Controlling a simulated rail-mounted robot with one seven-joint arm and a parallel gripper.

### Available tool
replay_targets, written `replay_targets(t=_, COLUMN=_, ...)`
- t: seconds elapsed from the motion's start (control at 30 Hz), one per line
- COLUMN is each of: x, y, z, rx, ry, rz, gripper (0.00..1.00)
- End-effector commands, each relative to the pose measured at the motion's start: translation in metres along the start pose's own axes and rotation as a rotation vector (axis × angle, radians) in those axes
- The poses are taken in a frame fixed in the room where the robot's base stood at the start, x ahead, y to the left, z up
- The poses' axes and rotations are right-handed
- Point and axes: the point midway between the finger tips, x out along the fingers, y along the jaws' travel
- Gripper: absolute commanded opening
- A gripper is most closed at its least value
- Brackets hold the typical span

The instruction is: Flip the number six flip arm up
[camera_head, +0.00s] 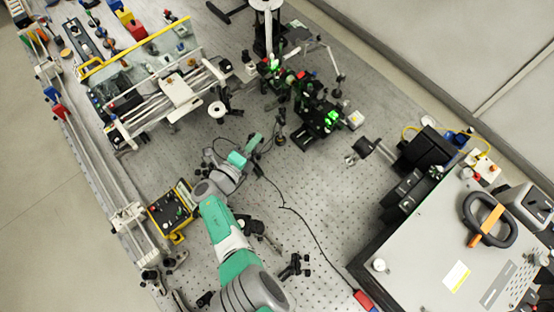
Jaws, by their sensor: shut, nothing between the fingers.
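My gripper (264,146) is small in the head view, at the end of my green and grey arm, over the middle of the perforated bench. It is shut with nothing held. A dark upright post mount (280,134) stands just right of it. A white round-topped mount (217,110) stands up and left of it. No number six can be read on any part, so I cannot tell which one is the number six flip arm or whether it is up or down.
A yellow-edged control box (172,209) sits left of my arm. Green-lit optics (318,115) stand above right. A large grey instrument (425,255) fills the lower right.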

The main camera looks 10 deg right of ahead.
Motion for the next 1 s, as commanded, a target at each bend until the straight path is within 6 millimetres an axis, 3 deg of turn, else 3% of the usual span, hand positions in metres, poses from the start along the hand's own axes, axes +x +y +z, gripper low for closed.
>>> replay_targets(t=0.37, x=0.0, y=-0.001, z=0.001, rx=0.0, ry=-0.001, rz=0.001, gripper=0.0)
replay_targets(t=0.47, x=-0.001, y=-0.014, z=0.003, rx=0.001, ry=0.0, rz=0.0, gripper=0.0)
replay_targets(t=0.6, x=-0.007, y=-0.047, z=0.006, rx=0.0, ry=0.001, rz=0.002, gripper=0.0)
replay_targets(t=1.0, x=-0.088, y=-0.054, z=-0.073, rx=0.001, ry=0.004, rz=0.004, gripper=0.0)
